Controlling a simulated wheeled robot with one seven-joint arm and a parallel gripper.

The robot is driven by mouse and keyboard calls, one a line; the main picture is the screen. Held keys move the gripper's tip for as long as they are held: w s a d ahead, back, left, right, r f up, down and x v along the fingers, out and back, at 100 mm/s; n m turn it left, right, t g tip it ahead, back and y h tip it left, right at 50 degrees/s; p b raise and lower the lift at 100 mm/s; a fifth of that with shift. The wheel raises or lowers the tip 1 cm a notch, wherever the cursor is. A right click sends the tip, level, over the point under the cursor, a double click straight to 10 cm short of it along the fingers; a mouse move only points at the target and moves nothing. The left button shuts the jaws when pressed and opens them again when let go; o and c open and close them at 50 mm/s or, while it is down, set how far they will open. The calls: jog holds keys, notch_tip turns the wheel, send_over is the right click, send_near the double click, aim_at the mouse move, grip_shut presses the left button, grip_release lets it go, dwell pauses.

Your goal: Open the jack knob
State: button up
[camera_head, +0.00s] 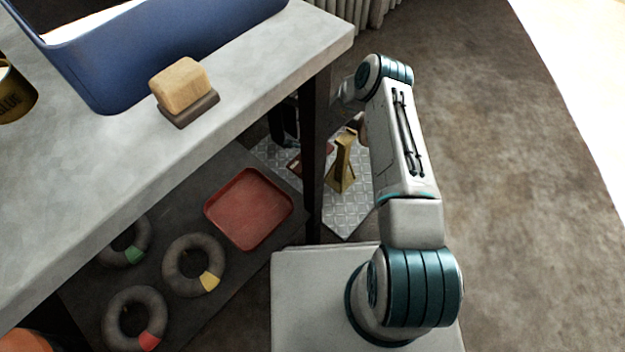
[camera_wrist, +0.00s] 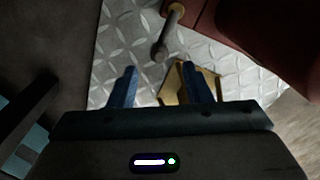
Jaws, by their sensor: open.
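In the wrist view, a dark red body (camera_wrist: 205,14), which looks like the jack, is at the top. A grey-brown rod with a rounded end (camera_wrist: 160,52) reaches from it toward my gripper (camera_wrist: 159,70); this looks like the jack knob. My gripper is open, its two blue fingers apart and nothing held between them. The rounded end appears just beyond the fingertips, roughly between them; I cannot tell the exact gap in depth. In the head view my fingers are not clear, as the table leg and my arm hide much of that spot.
A gold stand (camera_head: 343,165) is on the metal tread plate (camera_head: 344,215); in the wrist view it is behind my right finger. A table leg (camera_head: 313,170) stands close to my arm. The lower shelf bears a red tray (camera_head: 249,209) and several rings. Open floor (camera_head: 520,200) is at right.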

notch_tip(320, 180, down, 6)
jog(key=shift+w+r+b, duration=0.1)
jog(key=shift+r+b, duration=0.1)
jog(key=shift+b, duration=0.75)
grip_shut()
